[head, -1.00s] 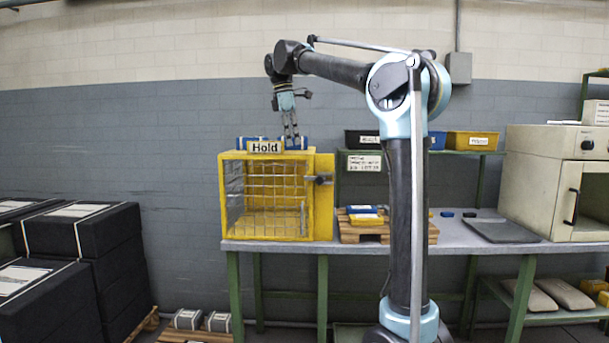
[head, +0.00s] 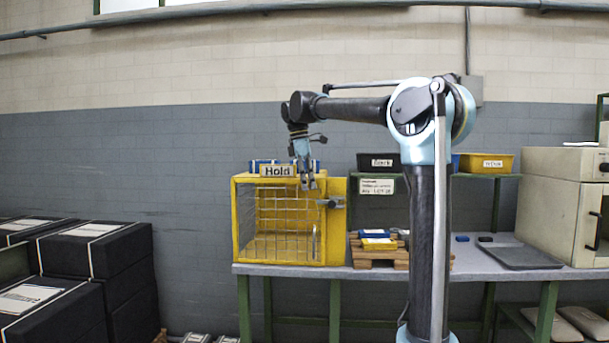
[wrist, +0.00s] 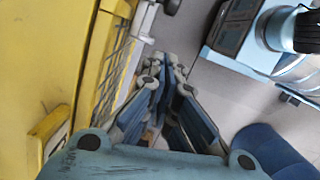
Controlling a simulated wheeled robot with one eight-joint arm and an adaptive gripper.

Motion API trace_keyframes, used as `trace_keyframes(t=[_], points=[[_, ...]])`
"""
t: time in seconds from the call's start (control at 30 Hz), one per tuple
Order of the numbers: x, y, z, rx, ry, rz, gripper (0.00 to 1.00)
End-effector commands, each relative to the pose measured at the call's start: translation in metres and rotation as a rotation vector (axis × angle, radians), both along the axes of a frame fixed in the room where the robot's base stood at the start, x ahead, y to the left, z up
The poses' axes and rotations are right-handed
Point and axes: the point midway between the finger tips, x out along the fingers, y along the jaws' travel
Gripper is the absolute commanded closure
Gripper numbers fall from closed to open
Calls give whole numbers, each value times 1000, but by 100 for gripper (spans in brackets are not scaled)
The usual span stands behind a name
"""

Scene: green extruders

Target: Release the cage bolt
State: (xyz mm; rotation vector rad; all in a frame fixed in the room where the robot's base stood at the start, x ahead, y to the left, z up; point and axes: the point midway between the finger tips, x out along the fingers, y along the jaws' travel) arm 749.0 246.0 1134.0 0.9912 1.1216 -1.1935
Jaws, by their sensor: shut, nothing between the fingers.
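The yellow cage (head: 338,230) stands on the left end of the bench, with a wire mesh front and a "Hold" sign (head: 277,170) on top. In the wrist view, a grey part of the bolt (wrist: 172,5) shows at the top edge. My gripper (head: 309,186) points down near the cage's upper right front, a little above and left of the bolt. Its fingers are shut and empty, apart from the bolt; they also show in the wrist view (wrist: 165,68).
Blue items lie on the cage top. A small pallet (head: 376,254) with blue and yellow boxes stands right of the cage. A shelf with black and yellow bins (head: 487,163) is behind it. A dark tray (head: 522,258) and a cream oven (head: 562,210) are farther right.

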Motion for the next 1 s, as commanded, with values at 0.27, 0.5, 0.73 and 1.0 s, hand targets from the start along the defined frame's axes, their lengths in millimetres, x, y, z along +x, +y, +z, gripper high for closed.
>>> trace_keyframes(t=[0.27,0.5,0.73,1.0], points=[[3,-22,-35,0,-1,-3,100],[5,-39,-43,0,0,-1,100],[5,-41,-45,0,0,0,100],[4,-41,-44,0,1,3,100]])
